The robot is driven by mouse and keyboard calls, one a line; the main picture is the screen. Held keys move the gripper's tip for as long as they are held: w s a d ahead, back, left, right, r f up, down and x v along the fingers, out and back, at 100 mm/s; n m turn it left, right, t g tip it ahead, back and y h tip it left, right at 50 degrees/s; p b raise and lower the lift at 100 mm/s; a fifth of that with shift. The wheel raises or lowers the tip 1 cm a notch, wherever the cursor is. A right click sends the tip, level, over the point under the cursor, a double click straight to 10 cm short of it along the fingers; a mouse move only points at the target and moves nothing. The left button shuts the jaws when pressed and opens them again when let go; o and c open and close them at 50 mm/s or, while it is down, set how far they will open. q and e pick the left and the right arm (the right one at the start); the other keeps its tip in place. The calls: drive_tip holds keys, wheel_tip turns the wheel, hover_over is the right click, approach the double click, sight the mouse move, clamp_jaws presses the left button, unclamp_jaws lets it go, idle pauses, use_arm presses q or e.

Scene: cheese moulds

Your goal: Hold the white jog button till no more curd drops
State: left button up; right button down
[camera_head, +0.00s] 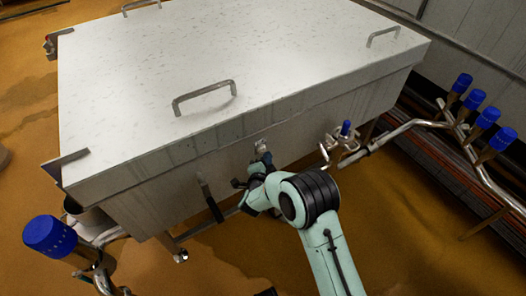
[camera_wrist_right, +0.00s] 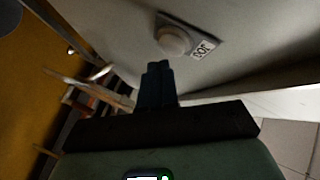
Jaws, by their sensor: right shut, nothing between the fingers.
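The white jog button (camera_wrist_right: 172,42) is round and sits on a pale plate on the vat's side wall, next to a "JOG" label (camera_wrist_right: 203,49) in the right wrist view. In the head view the button's plate (camera_head: 261,145) shows small on the front wall of the steel vat (camera_head: 150,195). My right gripper (camera_wrist_right: 158,68) is shut and empty, with its dark fingertips just short of the button or against it; I cannot tell whether they touch. In the head view the right gripper (camera_head: 265,159) is at the wall just below the button. No falling curd is visible. My left gripper is not in view.
The vat has a flat steel lid (camera_head: 240,50) with handles (camera_head: 205,95). A dark lever (camera_head: 209,198) hangs left of my gripper. A blue-handled valve (camera_head: 346,130) is to the right. Pipes with blue caps (camera_head: 488,117) run at the right. Another blue cap (camera_head: 50,236) is at lower left.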

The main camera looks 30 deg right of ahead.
drive_tip(key=shift+w+a, duration=0.1)
drive_tip(key=shift+w, duration=0.6)
idle(3.3)
idle(1.2)
drive_tip(key=shift+s, duration=0.9)
drive_tip(key=s, duration=0.3)
drive_tip(key=s+p, duration=0.1)
drive_tip(key=s, duration=0.1)
drive_tip(key=shift+d, duration=0.3)
